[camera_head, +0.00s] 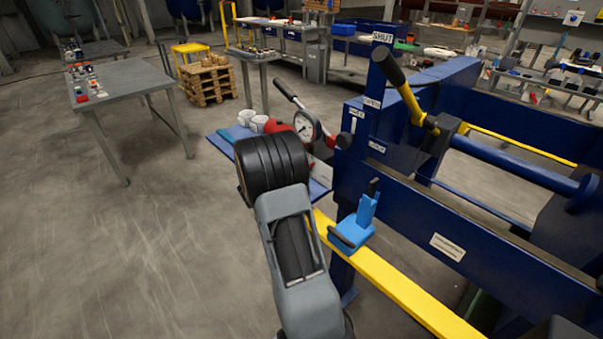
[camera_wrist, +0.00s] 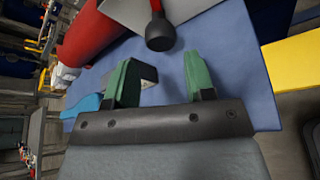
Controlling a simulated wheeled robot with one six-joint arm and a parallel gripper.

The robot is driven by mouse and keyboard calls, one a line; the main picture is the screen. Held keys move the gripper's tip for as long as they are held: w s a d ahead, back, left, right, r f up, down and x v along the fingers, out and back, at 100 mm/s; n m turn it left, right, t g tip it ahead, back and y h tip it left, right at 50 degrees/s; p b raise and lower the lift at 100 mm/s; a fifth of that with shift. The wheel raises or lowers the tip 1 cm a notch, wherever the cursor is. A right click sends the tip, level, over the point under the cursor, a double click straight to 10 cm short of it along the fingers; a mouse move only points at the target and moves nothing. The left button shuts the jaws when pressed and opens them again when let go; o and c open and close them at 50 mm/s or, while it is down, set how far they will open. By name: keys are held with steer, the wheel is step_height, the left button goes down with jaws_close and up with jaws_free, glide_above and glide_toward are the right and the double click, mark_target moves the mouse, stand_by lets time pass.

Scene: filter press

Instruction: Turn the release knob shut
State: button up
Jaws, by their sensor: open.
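In the wrist view, my gripper (camera_wrist: 160,80) is open, with its two green fingers apart and nothing between them. A black round knob (camera_wrist: 160,33) on a red stem lies just beyond the fingertips, roughly in line with the gap and not touched. A dark round knob (camera_head: 343,141) beside the gauge looks like the same one in the head view; I cannot tell its turn position. The red pump (camera_head: 277,126) with its round gauge (camera_head: 304,125) sits on a blue shelf (camera_wrist: 225,50). In the head view my wrist hides the fingers.
The blue press frame (camera_head: 375,195) stands to the right, with a black-and-yellow lever (camera_head: 400,82). A yellow rail (camera_head: 400,290) and a light-blue bracket (camera_head: 353,232) are near my arm. White cups (camera_head: 253,120) stand behind my wrist.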

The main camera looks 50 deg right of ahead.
steer(key=shift+x, duration=3.15)
steer(key=shift+c, duration=0.4)
steer(key=c, duration=0.5)
steer(key=shift+p, duration=0.35)
steer(key=shift+c, duration=0.2)
steer(key=shift+r+n+g+p, duration=0.15)
steer(key=shift+n+g+p, duration=0.65)
steer(key=shift+n+p, duration=0.35)
steer(key=shift+n+g+p, duration=0.5)
steer(key=shift+n+p, duration=0.2)
steer(key=shift+n, duration=0.05)
steer(key=shift+y, duration=0.3)
